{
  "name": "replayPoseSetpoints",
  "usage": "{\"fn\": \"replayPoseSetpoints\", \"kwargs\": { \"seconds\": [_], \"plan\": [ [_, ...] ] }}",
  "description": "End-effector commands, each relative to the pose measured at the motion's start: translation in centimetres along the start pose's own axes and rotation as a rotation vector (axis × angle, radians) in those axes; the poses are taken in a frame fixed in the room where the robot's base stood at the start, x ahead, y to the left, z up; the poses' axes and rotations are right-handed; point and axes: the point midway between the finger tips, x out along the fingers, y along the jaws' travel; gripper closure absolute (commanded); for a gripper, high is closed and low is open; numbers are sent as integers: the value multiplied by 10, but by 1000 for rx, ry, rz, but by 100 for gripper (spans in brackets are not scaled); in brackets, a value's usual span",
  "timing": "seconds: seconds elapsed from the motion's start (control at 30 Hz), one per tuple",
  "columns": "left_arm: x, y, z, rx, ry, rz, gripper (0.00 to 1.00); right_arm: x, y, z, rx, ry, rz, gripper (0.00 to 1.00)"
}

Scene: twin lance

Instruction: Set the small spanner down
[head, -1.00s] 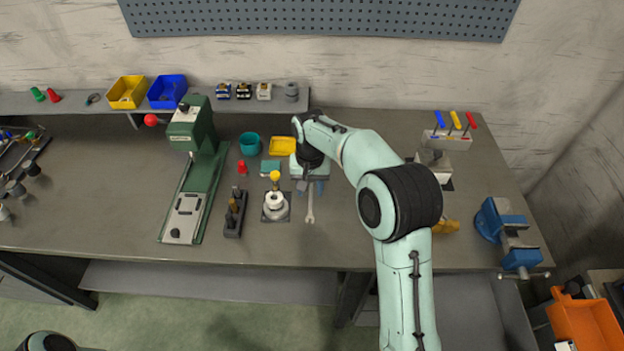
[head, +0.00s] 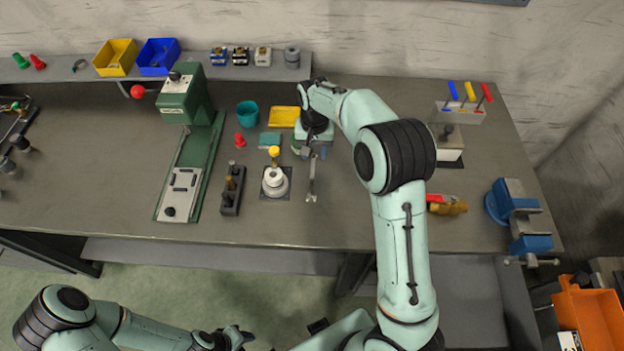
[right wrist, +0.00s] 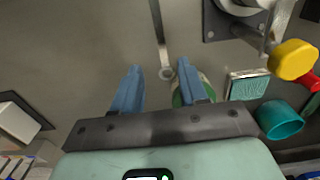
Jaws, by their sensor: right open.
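The small spanner (head: 312,182) is a thin grey metal tool lying on the bench, pointing toward the front edge. In the right wrist view the spanner (right wrist: 158,35) shows its ring end between my fingertips, with gaps on both sides. My right gripper (head: 314,153) is open over the spanner's far end; in the right wrist view its blue fingers (right wrist: 160,82) are well apart and hold nothing. My left gripper (head: 236,338) is low in the head view, in front of the bench, apart from the spanner; its fingers are too small to read.
Left of the spanner stand a white round fixture with a yellow knob (head: 275,180), a dark block with pegs (head: 232,190) and a green press (head: 190,150). A teal cup (head: 247,113) and yellow tray (head: 284,117) stand behind. A blue vise (head: 513,215) is at right.

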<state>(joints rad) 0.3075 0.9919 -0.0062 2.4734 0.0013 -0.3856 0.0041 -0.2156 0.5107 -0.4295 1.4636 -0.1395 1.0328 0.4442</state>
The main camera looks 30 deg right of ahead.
Motion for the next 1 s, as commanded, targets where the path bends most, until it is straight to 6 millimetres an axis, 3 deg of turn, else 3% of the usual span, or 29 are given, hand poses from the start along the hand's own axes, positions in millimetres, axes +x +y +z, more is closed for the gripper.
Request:
{"fn": "replayPoseSetpoints", "kwargs": {
  "seconds": [0.4,0.97,1.0],
  "plan": [
    [1,0,1,0,-1,0,62,50,-4,5,-1,-1,0,57],
    [2,-1,1,0,-1,0,62,53,-4,4,-1,0,0,57],
    [2,-1,1,0,-1,0,62,53,-4,4,-1,0,0,60]
  ]
}}
